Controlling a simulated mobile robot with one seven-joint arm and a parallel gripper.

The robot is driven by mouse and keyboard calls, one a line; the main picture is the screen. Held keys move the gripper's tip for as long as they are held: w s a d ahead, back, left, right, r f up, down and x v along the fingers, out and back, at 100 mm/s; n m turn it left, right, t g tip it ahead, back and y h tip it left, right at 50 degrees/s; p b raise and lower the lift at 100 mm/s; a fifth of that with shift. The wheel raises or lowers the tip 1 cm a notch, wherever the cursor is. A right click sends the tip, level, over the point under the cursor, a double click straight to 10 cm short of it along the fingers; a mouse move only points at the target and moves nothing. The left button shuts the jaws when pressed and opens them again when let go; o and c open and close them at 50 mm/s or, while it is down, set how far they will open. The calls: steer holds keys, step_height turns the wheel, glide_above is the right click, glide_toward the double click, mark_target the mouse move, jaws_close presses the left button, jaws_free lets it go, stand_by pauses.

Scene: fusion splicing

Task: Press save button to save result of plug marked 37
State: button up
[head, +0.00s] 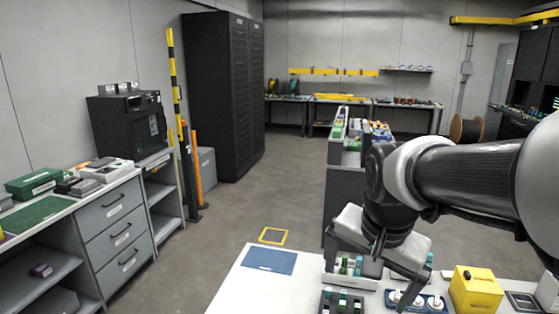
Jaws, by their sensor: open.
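My gripper (378,256) hangs over the white table (235,295) at the lower right of the head view, with its fingers apart and nothing seen between them. Below it is a light tray (350,279) with small green-and-white items (344,266). A dark rack with green-topped pieces (342,303) stands in front. To the right are a blue unit with round white parts (418,301) and a yellow box (475,290). I cannot make out a save button or a plug marked 37. My gripper hides part of the table behind it.
A blue mat (270,261) lies at the table's left, with bare table around it. A grey drawer bench (118,232) with boxes stands at the left. A black cabinet (225,95), posts (196,165) and far workbenches are behind.

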steer(key=s+a+r+n+t, duration=0.1)
steer(key=s+r+n+t, duration=0.1)
steer(key=s+n, duration=0.5)
steer(key=shift+s+y, duration=0.3)
steer(key=shift+s, duration=0.95)
steer(key=shift+a, duration=0.1)
jaws_close()
